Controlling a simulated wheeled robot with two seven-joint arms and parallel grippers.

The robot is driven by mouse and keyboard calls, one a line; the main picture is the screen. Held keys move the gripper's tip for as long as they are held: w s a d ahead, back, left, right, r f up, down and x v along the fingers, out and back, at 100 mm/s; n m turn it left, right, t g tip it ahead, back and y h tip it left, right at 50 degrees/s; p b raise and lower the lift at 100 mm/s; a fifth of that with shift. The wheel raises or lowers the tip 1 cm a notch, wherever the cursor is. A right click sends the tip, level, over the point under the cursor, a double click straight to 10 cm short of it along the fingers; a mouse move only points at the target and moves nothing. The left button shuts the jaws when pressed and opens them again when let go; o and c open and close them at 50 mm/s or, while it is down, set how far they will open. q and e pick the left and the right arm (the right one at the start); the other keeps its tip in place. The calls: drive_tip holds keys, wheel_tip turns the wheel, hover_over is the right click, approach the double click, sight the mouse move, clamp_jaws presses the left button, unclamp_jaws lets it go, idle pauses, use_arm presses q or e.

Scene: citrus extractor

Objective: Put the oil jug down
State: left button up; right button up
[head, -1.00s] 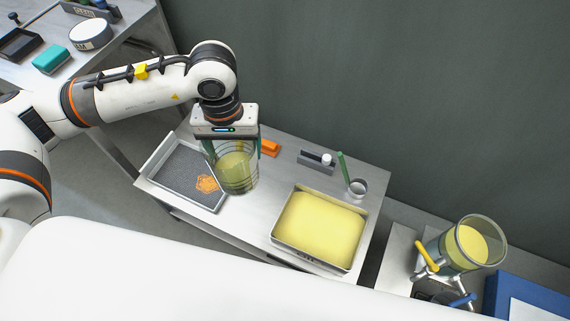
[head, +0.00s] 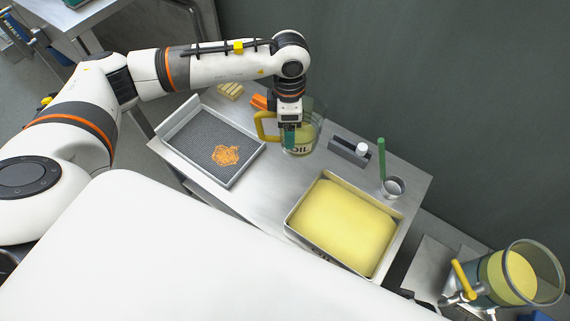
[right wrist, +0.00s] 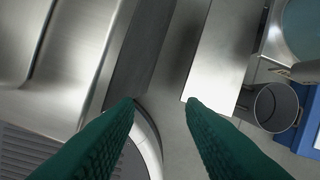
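The oil jug (head: 303,148) is a clear container with yellowish oil, a yellow handle and an "OIL" label. In the head view it stands upright at the back of the steel table (head: 262,178). My left gripper (head: 291,137) is around the jug from above, with one teal finger against its near side; the far finger is hidden. I cannot tell whether the jug's base touches the table. My right gripper (right wrist: 163,104) shows only in the right wrist view, its green fingers apart with nothing between them.
A tray with a dark mesh (head: 190,150) holding orange bits lies left of the jug. A vat of yellow oil (head: 345,225) is at front right.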

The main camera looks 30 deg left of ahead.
use_arm(q)
drive_tip(key=w+f+n+b, duration=0.1)
drive_tip(key=f+n, duration=0.2)
drive_tip(key=w+a+f+n+b, duration=0.1)
drive_tip(key=f+n+b, duration=0.1)
drive_tip(key=f+n, duration=0.1)
drive_tip(key=w+f+n+b, duration=0.1)
drive_tip(key=f+n+b, duration=0.1)
drive_tip(key=f+n, duration=0.1)
drive_tip(key=shift+w+a+f+n, duration=0.1)
drive_tip(key=shift+a+f+n, duration=0.1)
drive_tip(key=shift+n, duration=0.7)
wheel_tip(320, 180, down, 10)
drive_tip(key=b, duration=0.2)
drive_tip(key=shift+w+a+f+b, duration=0.1)
drive_tip(key=shift+w+f+b, duration=0.05)
drive_tip(key=shift+f+b, duration=0.15)
drive_tip(key=shift+r, duration=0.1)
use_arm(e)
wheel_tip(320, 180, up, 11)
drive_tip(key=t, duration=0.1)
drive_tip(key=shift+s+d+r, duration=0.15)
drive_tip(key=shift+s, duration=0.25)
use_arm(q)
drive_tip(key=shift+f, duration=0.2)
drive_tip(key=o, duration=1.2)
drive_tip(key=shift+c, duration=0.2)
drive_tip(key=shift+r, duration=0.1)
